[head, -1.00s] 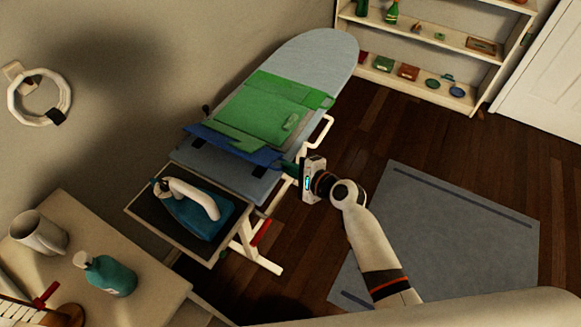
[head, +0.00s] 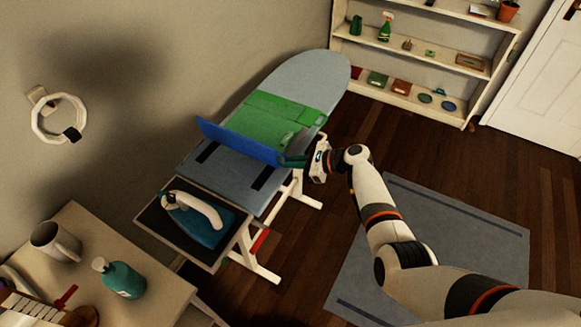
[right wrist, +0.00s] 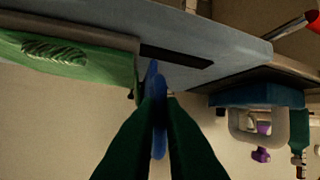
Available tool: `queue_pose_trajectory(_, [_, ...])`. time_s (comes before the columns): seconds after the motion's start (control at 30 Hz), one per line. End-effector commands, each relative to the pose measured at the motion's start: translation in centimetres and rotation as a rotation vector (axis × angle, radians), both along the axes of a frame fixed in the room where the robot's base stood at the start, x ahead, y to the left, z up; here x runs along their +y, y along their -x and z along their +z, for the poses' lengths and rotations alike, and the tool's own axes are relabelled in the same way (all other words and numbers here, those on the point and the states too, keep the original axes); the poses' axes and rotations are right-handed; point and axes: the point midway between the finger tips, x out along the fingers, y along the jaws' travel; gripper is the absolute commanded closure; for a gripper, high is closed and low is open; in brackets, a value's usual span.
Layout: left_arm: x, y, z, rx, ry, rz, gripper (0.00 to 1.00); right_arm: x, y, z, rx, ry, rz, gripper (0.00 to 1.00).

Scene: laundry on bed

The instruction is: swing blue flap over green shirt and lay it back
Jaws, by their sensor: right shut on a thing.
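The blue flap (head: 238,143) stands tilted up on the ironing board, along the near edge of the green shirt. The green shirt (head: 272,118) lies flat on the board behind it. My right gripper (head: 294,161) is shut on the right end of the blue flap, at the board's right edge. In the right wrist view the two dark fingers pinch the blue flap (right wrist: 158,110) edge-on, with the green shirt (right wrist: 70,60) to the left. My left gripper is not in view.
The ironing board (head: 315,75) has bare cloth in front of the flap, with dark strips on it. An iron (head: 195,217) rests on the stand at the near end. A side table with a mug (head: 55,240) and teal bottle (head: 121,278) stands at the lower left.

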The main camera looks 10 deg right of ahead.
Motion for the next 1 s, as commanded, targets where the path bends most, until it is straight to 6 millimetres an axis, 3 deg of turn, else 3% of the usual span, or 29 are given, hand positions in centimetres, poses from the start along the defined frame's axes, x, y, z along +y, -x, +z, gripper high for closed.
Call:
queue_pose_trajectory(0.5, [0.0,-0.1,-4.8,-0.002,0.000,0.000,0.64,-1.7,-2.4,-0.2,0.375,-0.276,-0.001,1.00])
queue_pose_trajectory(1.0, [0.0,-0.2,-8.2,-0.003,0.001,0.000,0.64,-2.4,-3.4,-0.4,0.567,-0.412,-0.001,1.00])
